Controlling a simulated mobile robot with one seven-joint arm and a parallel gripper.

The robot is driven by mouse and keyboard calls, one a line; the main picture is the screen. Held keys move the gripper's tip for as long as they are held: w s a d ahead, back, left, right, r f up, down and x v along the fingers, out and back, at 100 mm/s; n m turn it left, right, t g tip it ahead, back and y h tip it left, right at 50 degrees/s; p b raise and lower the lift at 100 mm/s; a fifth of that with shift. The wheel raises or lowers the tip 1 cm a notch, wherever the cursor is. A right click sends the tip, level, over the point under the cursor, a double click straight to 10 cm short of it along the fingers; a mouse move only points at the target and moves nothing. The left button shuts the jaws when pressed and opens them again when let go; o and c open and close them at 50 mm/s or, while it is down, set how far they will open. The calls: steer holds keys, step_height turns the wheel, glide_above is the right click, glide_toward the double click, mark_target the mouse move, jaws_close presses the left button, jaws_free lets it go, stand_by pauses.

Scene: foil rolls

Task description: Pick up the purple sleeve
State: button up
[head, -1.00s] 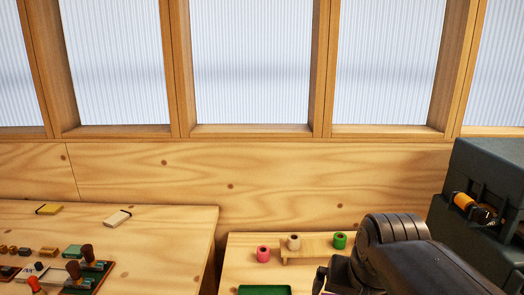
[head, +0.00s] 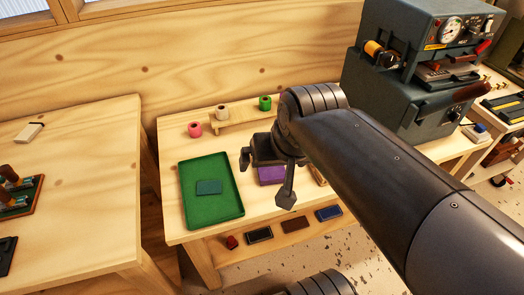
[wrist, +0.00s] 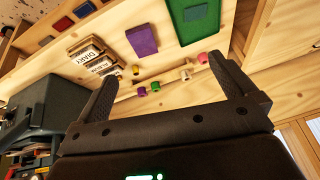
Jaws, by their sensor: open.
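A flat purple rectangle, which looks like the purple sleeve (head: 271,174), lies on the low wooden table. In the head view my gripper partly hides it. It shows whole in the wrist view (wrist: 142,40), flat beside the green tray (wrist: 215,30). A small purple roll (wrist: 141,91) also stands on the table in the wrist view. My gripper (head: 265,182) is open and empty, its fingers spread above the table. It is apart from the flat purple piece, which lies beyond the fingertips in the wrist view.
The green tray (head: 212,214) holds a teal rectangle (head: 208,187). A pink roll (head: 195,129), a white roll (head: 222,112) and a green roll (head: 265,103) stand at the back. A dark machine (head: 415,75) stands right. Small items lie on a lower shelf (head: 222,250).

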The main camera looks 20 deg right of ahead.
steer(key=w+d+f+m+g+y, duration=0.1)
steer(key=w+f+m+g, duration=0.1)
steer(key=w+f+m, duration=0.4)
steer(key=w+d+f+m+g+y, duration=0.1)
steer(key=w+f+m+g, duration=0.15)
steer(key=w+m, duration=0.7)
steer(key=w+d+f+m+h, duration=0.1)
steer(key=w+d+f+m, duration=0.1)
steer(key=f+m, duration=0.4)
steer(key=w+d+f+m, duration=0.3)
steer(key=w+f+m, duration=0.2)
steer(key=f+m, duration=0.2)
steer(key=w+d+f+m+h, duration=0.1)
steer(key=w+d+f+m, duration=0.1)
steer(key=w+f+m, duration=0.2)
steer(key=shift+d+f+m+g+h, duration=0.2)
steer(key=shift+f+m, duration=0.45)
steer(key=shift+m, duration=0.25)
steer(key=shift+d+f+m+g+h, duration=0.1)
steer(key=shift+f+m+g, duration=0.05)
steer(key=shift+f+m, duration=0.6)
steer(key=shift+w+f, duration=0.2)
steer(key=shift+f, duration=1.1)
steer(key=shift+w+f, duration=0.15)
steer(key=shift+f, duration=1.1)
steer(key=shift+c, duration=0.6)
